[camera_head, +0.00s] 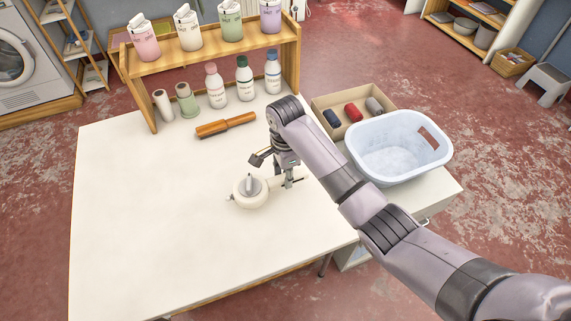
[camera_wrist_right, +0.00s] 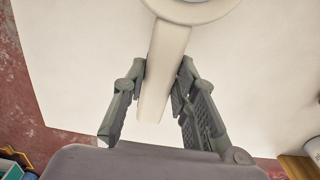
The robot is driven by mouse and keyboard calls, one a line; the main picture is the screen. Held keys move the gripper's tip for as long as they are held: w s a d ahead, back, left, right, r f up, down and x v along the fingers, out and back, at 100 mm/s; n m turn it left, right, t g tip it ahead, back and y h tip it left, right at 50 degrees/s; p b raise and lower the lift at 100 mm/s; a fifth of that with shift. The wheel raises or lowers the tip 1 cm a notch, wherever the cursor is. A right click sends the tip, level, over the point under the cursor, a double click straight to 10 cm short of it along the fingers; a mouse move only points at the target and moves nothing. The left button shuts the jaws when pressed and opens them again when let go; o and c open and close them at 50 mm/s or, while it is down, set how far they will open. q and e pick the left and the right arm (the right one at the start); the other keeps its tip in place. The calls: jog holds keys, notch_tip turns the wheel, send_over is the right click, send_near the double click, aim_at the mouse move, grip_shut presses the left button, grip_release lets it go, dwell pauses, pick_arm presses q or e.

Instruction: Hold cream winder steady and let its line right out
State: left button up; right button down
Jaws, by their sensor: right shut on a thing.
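The cream winder (camera_head: 250,193) lies on the white table, with a round body and a grey part on top. Its cream handle points right in the head view, towards my right gripper (camera_head: 287,180). In the right wrist view, my right gripper (camera_wrist_right: 163,78) has a finger on each side of the cream handle (camera_wrist_right: 168,50) and is shut on it. The round body (camera_wrist_right: 195,8) is cut off at the top of that view. A small bit sticks out at the body's left side; I cannot tell whether it is the line's end. My left gripper is not in view.
A wooden rolling-pin-like tool (camera_head: 226,125) lies behind the winder. A wooden shelf (camera_head: 215,52) with bottles stands at the back. A pale blue basin (camera_head: 398,148) and a box (camera_head: 350,103) of coloured rolls are at the right. The table's left and front are clear.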

aim_at(286, 192)
jog(key=shift+f, duration=0.85)
jog(key=shift+f, duration=0.1)
jog(key=shift+f, duration=1.2)
jog(key=shift+f, duration=0.2)
jog(key=c, duration=1.5)
grip_release()
jog(key=shift+r, duration=0.1)
jog(key=shift+r+p, duration=0.25)
jog(key=shift+p, duration=0.45)
